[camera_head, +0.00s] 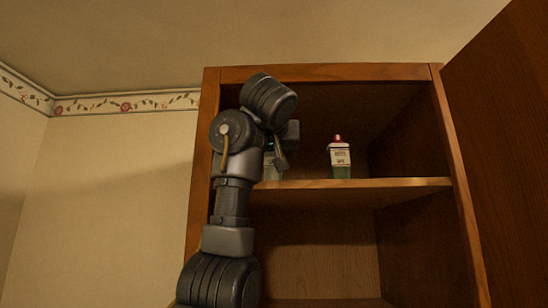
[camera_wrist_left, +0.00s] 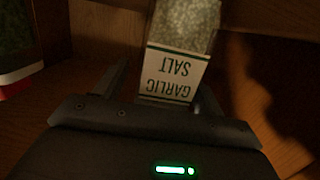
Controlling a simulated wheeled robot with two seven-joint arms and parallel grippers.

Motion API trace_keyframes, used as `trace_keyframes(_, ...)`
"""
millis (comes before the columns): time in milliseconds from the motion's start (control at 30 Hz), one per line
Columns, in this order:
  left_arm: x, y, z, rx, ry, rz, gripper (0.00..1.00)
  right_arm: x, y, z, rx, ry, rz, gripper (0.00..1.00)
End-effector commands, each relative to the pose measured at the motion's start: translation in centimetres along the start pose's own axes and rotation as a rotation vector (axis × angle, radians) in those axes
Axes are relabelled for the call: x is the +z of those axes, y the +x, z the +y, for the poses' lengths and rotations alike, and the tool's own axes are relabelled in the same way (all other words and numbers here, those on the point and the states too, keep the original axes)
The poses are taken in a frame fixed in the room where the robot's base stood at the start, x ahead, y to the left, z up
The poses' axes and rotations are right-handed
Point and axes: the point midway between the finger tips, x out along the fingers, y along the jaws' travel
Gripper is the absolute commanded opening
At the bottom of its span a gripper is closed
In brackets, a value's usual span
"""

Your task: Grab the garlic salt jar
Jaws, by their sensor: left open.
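The garlic salt jar (camera_wrist_left: 178,65) fills the top middle of the left wrist view, its white label with green edging reading upside down and pale granules showing through the clear part. My left gripper (camera_wrist_left: 165,82) is open, with one finger on each side of the jar; I cannot tell if they touch it. In the head view my left gripper (camera_head: 282,150) is at the upper cabinet shelf, and my arm hides most of the jar there. My right gripper is not in view.
A second jar with a red cap (camera_head: 340,158) stands on the shelf (camera_head: 390,186) to the right of my gripper. The cabinet's left side panel (camera_head: 204,150) is close to my arm. An open door (camera_head: 505,120) is at right.

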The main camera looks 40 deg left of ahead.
Motion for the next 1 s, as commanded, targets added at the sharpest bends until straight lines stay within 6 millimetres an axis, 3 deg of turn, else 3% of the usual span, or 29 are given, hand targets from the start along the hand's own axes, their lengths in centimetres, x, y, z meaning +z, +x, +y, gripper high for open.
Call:
trace_keyframes(267, 0.06, 0.43, 0.00, 0.000, 0.001, 0.001, 0.70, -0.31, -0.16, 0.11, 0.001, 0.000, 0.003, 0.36)
trace_keyframes(700, 0.08, 0.43, 0.00, 0.000, 0.001, 0.000, 0.18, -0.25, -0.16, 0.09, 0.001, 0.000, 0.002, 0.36)
trace_keyframes(1000, -0.02, 0.43, -0.01, -0.001, 0.001, -0.002, 0.18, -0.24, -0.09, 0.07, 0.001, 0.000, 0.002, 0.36)
